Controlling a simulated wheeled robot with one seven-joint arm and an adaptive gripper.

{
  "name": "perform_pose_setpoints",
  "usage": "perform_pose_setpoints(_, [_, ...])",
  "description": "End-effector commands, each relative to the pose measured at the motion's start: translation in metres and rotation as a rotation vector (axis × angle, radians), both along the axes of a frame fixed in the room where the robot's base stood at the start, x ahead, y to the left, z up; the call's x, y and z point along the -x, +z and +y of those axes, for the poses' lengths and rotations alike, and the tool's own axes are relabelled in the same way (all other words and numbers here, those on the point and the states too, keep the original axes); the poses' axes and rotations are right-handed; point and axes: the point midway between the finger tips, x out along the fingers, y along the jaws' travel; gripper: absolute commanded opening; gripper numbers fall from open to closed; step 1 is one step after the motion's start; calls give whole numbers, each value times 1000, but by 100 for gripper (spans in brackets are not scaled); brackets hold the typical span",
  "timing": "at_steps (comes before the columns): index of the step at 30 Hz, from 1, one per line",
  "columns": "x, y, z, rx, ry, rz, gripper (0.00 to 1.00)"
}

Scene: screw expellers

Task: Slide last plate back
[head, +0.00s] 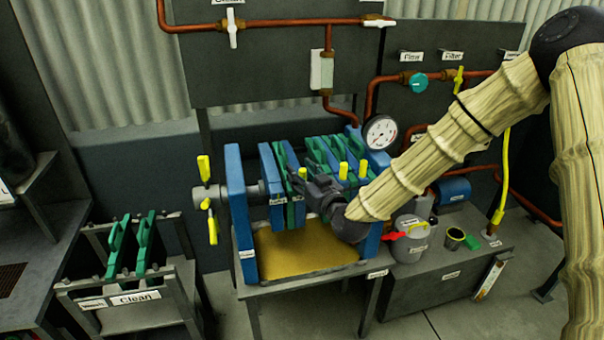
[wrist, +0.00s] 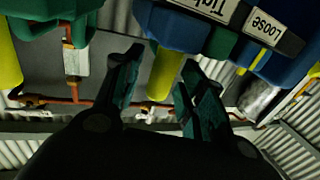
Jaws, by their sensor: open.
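The filter press has a blue end frame (head: 241,215), a blue plate (head: 270,185) and several green plates (head: 316,152) in a row. Which one is the last plate I cannot tell for sure. My gripper (head: 303,182) reaches in from the right, over the middle of the row, close to a green plate (head: 291,170). In the wrist view my gripper (wrist: 160,88) is open, and a yellow handle (wrist: 165,72) shows between and beyond its fingers. I cannot tell whether they touch it. My wrist hides part of the plates.
A yellow tray (head: 300,252) lies below the plates. A screw with yellow handles (head: 206,200) stands at the left end. A rack labelled Clean (head: 135,298) holds green plates at lower left. A gauge (head: 380,132), copper pipes and a grey pot (head: 410,240) crowd the right.

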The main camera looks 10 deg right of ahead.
Motion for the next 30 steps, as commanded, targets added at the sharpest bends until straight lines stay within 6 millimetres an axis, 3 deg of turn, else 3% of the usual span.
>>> perform_pose_setpoints(7, [13,0,-6,0,0,0,40])
perform_pose_setpoints(21, [88,0,-39,-1,0,1,40])
perform_pose_setpoints(30, [109,0,-48,-1,0,1,40])
